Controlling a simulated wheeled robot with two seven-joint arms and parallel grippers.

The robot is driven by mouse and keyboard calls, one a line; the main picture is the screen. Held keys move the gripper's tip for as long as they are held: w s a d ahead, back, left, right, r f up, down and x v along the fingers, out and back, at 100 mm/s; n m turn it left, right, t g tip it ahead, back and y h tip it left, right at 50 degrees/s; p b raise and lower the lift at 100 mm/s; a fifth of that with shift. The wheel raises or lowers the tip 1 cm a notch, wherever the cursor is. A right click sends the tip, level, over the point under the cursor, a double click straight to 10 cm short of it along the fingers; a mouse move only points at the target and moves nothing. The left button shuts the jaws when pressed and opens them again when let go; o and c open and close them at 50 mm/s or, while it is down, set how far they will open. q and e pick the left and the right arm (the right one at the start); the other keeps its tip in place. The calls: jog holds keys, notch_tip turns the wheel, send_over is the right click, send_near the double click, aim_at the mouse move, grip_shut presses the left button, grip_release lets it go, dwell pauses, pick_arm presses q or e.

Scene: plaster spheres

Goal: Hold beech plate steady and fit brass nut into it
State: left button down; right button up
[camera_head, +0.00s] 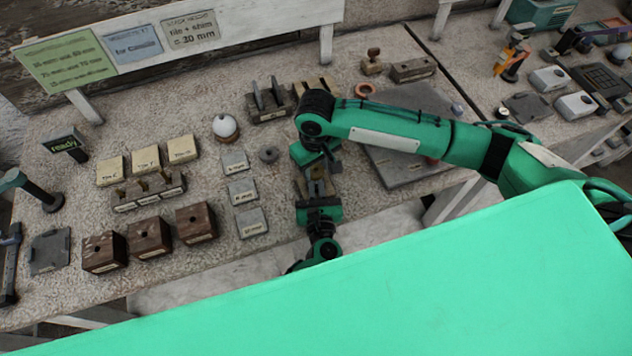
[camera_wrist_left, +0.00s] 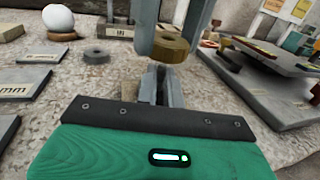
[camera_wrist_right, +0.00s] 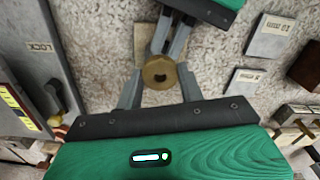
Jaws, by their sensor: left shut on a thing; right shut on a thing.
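My left gripper (camera_head: 316,188) comes up from the lower side in the head view. It is shut on the beech plate, whose pale edge shows beside the fingers in the left wrist view (camera_wrist_left: 129,90) and in the right wrist view (camera_wrist_right: 141,42). The fingers hide much of the plate. My right gripper (camera_wrist_right: 158,80) is shut on the brass nut (camera_wrist_right: 159,73), a round ring with a dark hole. In the left wrist view the nut (camera_wrist_left: 171,46) hangs just above the left fingers, apart from the plate. The head view shows both grippers close together, with the nut mostly hidden.
Three dark brown blocks (camera_head: 149,238), small grey labelled tiles (camera_head: 242,191) and a grey ring (camera_head: 269,154) lie left of the grippers. A white ball on a stand (camera_head: 225,127) is behind them. A large grey board (camera_head: 395,165) lies to the right, under my right arm.

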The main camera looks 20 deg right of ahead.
jog(key=shift+f, duration=0.85)
jog(key=shift+r, duration=0.1)
jog(key=shift+r, duration=0.5)
dwell(1.3)
jog(key=shift+f, duration=0.55)
jog(key=o, duration=1.2)
jog(key=shift+c, duration=0.2)
jog(key=c, duration=0.3)
jog(key=shift+f, duration=0.15)
